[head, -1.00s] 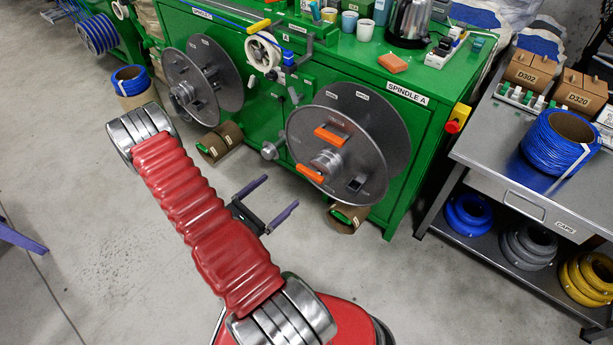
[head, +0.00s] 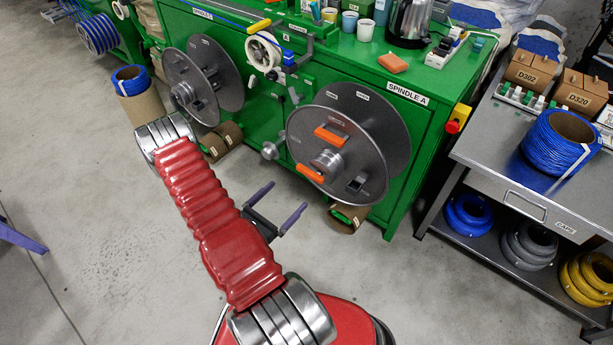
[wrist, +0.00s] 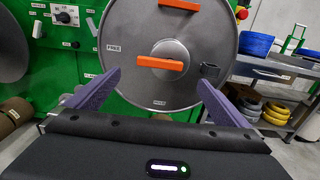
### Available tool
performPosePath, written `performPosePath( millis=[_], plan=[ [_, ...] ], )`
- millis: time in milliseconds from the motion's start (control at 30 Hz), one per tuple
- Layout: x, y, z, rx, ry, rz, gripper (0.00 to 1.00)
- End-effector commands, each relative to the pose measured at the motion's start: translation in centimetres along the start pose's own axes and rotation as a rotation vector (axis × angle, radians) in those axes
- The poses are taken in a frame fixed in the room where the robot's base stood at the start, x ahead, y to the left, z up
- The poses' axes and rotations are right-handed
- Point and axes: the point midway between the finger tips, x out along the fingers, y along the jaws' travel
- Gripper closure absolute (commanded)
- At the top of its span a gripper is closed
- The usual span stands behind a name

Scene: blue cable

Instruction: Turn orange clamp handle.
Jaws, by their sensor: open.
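The round grey disc of Spindle A (head: 372,125) stands upright on the green bench front and carries two orange bar handles. The lower orange handle (head: 310,173) sits at the end of the protruding hub (head: 328,160); in the wrist view this handle (wrist: 160,63) lies nearly horizontal. The upper orange handle (head: 331,137) is on the disc and is partly cut off at the wrist view's top edge (wrist: 180,4). My gripper (head: 289,194) is open and empty, in front of the disc. In the wrist view its purple fingers (wrist: 159,77) are spread either side of the lower handle, apart from it.
A second grey disc (head: 225,75) is on the bench to the left, with cardboard rolls (head: 222,140) below. A metal table (head: 500,150) with cable coils stands at the right.

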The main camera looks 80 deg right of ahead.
Motion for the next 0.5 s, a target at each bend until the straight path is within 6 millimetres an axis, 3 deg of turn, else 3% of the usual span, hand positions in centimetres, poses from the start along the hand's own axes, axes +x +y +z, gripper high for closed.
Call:
performPosePath(
  millis=[500],
  plan=[
    [5.6,-0.1,0.0,0.001,0.0,-0.005,0.0]
  ],
)
